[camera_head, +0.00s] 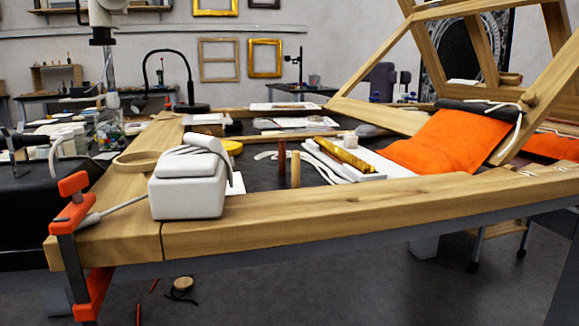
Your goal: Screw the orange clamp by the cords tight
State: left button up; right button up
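An orange clamp (73,212) with a dark bar grips the near left corner of the wooden table frame (350,213). Its upper orange part stands above the wood and its lower orange part (96,292) hangs below the edge. I cannot tell how tight it is. A grey cord (120,207) runs from beside the clamp to a white box-shaped device (187,190) on the frame. Several white cords (312,165) lie farther along the dark table surface. Neither of my grippers can be made out in the head view.
An orange cushion (440,140) and a leaning wooden frame (478,45) occupy the right. Dark red and tan rods (282,160) stand mid-table, beside a gilt piece (343,156). A tape roll (137,160) lies near the clamp. The front floor (330,285) is mostly clear.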

aim_at(72, 186)
jog(key=j+u, duration=0.1)
jog(key=u, duration=0.55)
jog(key=j+u, duration=0.1)
jog(key=u, duration=0.25)
